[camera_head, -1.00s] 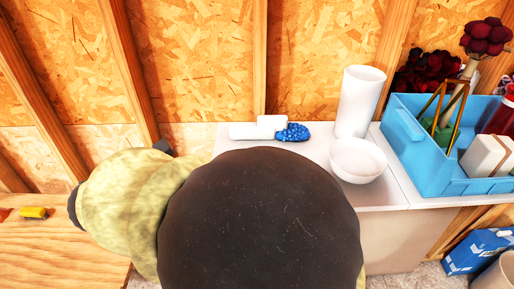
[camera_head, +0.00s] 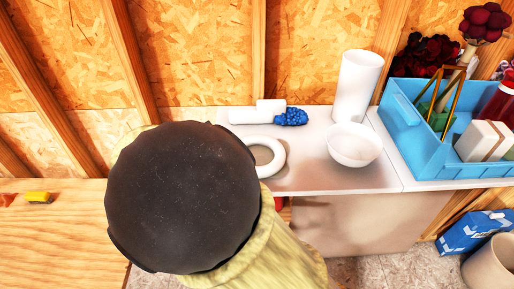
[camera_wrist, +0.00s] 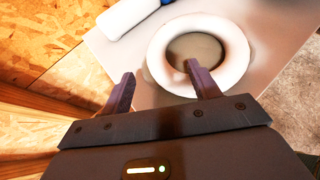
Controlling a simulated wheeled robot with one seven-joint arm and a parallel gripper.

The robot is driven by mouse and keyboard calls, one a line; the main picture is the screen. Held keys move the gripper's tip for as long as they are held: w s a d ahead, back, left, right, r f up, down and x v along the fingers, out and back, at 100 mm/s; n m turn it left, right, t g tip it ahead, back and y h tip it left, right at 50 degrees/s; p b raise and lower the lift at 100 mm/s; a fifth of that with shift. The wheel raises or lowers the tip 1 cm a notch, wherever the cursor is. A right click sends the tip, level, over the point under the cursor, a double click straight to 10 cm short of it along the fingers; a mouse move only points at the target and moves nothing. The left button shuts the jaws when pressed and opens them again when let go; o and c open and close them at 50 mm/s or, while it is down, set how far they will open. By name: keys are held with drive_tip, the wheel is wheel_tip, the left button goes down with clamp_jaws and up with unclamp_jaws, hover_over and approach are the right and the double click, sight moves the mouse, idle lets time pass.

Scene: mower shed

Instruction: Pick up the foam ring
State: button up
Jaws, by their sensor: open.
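The foam ring (camera_head: 269,157) is a thick white ring lying on the white counter, partly hidden behind my arm in the head view. In the wrist view the foam ring (camera_wrist: 236,55) shows nearly whole, ahead of my gripper (camera_wrist: 162,88). The two dark fingers are apart with nothing held between them. The right fingertip overlaps the near rim of the ring in the picture. The left fingertip is outside the ring, to its left. I cannot tell whether either finger touches it. The gripper itself is hidden behind my arm in the head view.
Behind the ring lie white cylindrical items (camera_head: 256,113) and a blue bumpy object (camera_head: 291,117). A white bowl (camera_head: 353,145) and tall white cylinder (camera_head: 357,87) stand right. A blue caddy (camera_head: 431,148) is farther right. A wooden bench (camera_head: 60,235) is left. Counter between ring and bowl is clear.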

drive_tip(key=shift+w+d+f, duration=0.25)
drive_tip(key=shift+w, duration=0.1)
drive_tip(key=shift+w+a+p+x, duration=0.1)
drive_tip(key=shift+p+x, duration=0.35)
drive_tip(key=shift+x, duration=0.85)
drive_tip(key=shift+w+a+p+x, duration=0.1)
drive_tip(key=shift+p+x, duration=0.3)
drive_tip(key=shift+x, duration=0.9)
drive_tip(key=c, duration=1)
